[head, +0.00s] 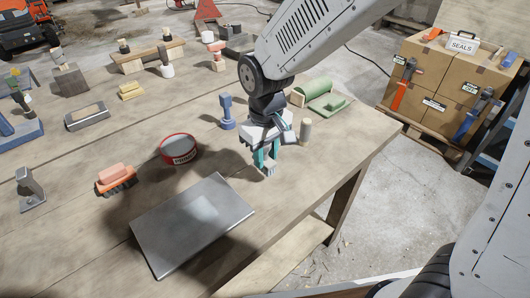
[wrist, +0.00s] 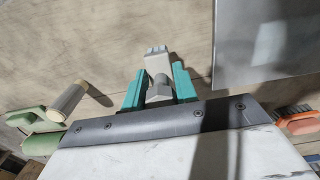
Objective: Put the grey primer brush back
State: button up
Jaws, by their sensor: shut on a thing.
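My gripper (head: 266,158) hangs over the right part of the workbench (head: 330,150), pointing down. In the wrist view its teal fingers (wrist: 158,92) are shut on the grey primer brush (wrist: 157,62), a light grey piece with a notched end. The brush's lower end also shows below the fingers in the head view (head: 270,171). I cannot tell for certain whether it touches the bench top. A red-rimmed primer tin (head: 178,152) stands left of my gripper. The inside of the tin is hard to make out.
A flat grey metal plate (head: 190,220) lies in front of the tin. A blue tool (head: 227,115), a wooden cylinder (head: 305,130) and green pieces (head: 325,103) stand near my gripper. An orange brush (head: 115,178) lies left.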

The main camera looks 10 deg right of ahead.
aim_at(266, 158)
jog(key=shift+w, duration=0.2)
jog(key=shift+w+d+f, duration=0.1)
jog(key=shift+f, duration=1.65)
jog(key=shift+f, duration=0.2)
jog(key=o, duration=1)
jog(key=shift+o, duration=0.2)
jog(key=shift+r, duration=0.1)
notch_tip(266, 158, up, 12)
jog(key=shift+f, duration=0.1)
jog(key=shift+r, duration=0.25)
